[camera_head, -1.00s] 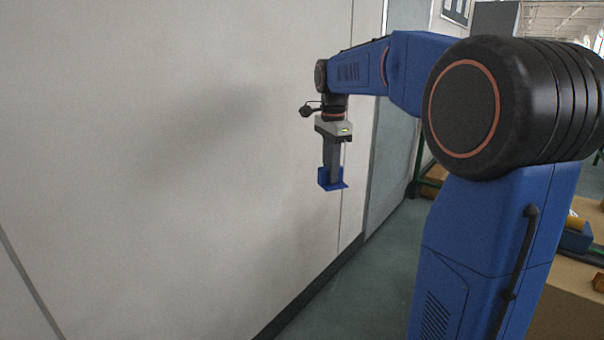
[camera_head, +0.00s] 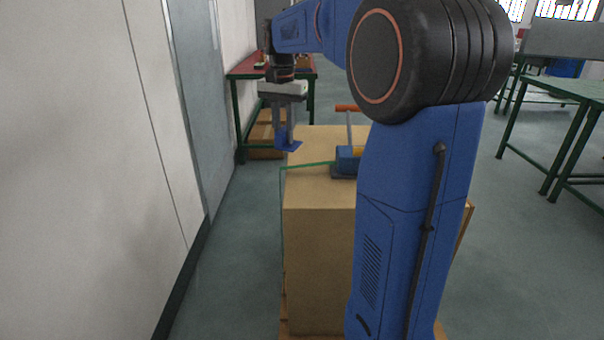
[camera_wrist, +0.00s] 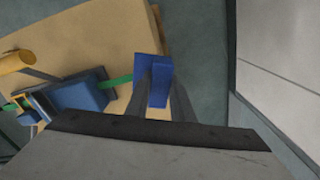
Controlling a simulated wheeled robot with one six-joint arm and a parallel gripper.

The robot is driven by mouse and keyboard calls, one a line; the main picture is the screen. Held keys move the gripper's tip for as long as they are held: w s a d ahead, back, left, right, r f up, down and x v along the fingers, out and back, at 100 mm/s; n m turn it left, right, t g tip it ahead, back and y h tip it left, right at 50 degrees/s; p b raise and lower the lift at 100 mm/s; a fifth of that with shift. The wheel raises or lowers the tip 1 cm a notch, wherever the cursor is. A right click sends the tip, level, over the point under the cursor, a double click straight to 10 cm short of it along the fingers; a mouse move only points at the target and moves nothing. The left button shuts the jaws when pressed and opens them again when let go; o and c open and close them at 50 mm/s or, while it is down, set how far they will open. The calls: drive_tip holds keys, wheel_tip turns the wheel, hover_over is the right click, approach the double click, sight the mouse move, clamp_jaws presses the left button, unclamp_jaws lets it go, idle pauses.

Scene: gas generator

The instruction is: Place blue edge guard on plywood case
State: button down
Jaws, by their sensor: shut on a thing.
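My gripper (camera_head: 283,140) is shut on the blue edge guard (camera_head: 289,145), a small angled blue piece at the fingertips. In the wrist view the blue edge guard (camera_wrist: 153,72) shows between the fingers. The plywood case (camera_head: 318,245) is a large tan box in the middle of the head view, partly hidden by my arm. In the head view the guard appears in front of or over the case's left edge; I cannot tell how high. A blue tool with an orange handle (camera_head: 347,108) and a green strap (camera_head: 308,165) lie on the case top.
A wall and grey door (camera_head: 198,90) run along the left. A red-topped table (camera_head: 250,72) stands behind the case. A green-legged bench (camera_head: 565,90) stands at the right. Floor (camera_head: 240,230) is clear between wall and case.

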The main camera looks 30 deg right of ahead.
drive_tip(key=d+n, duration=0.1)
drive_tip(key=n, duration=0.1)
drive_tip(key=d+n, duration=0.2)
drive_tip(key=shift+s, duration=0.15)
drive_tip(key=shift+n, duration=0.3)
drive_tip(key=shift+f, duration=4.95)
drive_tip(key=shift+f, duration=0.1)
drive_tip(key=c, duration=1.5)
unclamp_jaws()
drive_tip(key=shift+c, duration=0.2)
